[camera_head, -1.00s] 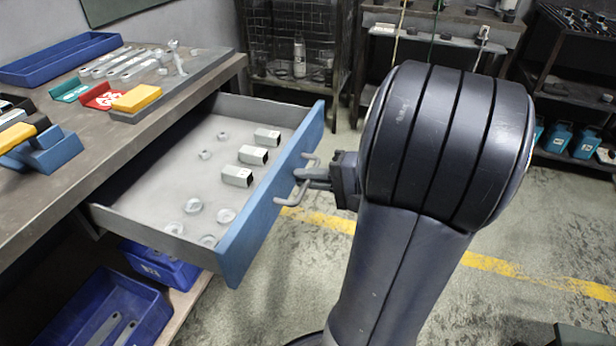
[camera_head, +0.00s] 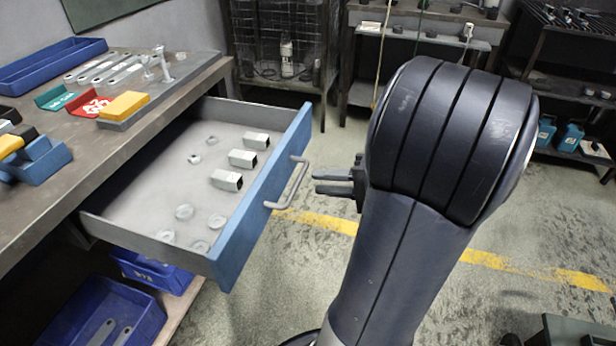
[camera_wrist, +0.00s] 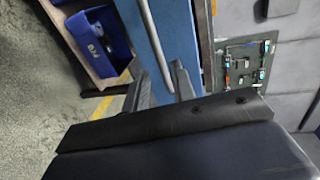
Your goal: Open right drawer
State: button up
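The drawer with a blue front (camera_head: 262,200) is pulled out from under the workbench, its grey interior showing. Inside lie 3 short square metal tubes (camera_head: 242,158) and several round metal pieces (camera_head: 184,212). The grey bar handle (camera_head: 291,186) is on the drawer front; it also shows in the wrist view (camera_wrist: 154,40). My gripper (camera_head: 317,182) is to the right of the handle, apart from it and empty. Its two fingers are spread in the wrist view (camera_wrist: 156,84), with the handle bar's end showing between them.
The workbench (camera_head: 60,185) holds a blue tray (camera_head: 50,65), a yellow block (camera_head: 124,105) and tools. Blue bins (camera_head: 95,312) sit on a shelf below. A wire cage rack (camera_head: 275,50) stands behind. The floor right of the drawer is clear.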

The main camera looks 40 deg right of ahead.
aim_at(297, 179)
jog(key=v, duration=0.4)
jog(key=shift+s+d+p, duration=0.15)
jog(key=shift+s+p, duration=0.1)
jog(key=shift+p, duration=0.1)
jog(key=shift+w, duration=0.1)
jog(key=b+x, duration=0.2)
jog(key=x, duration=0.9)
jog(key=shift+r, duration=0.15)
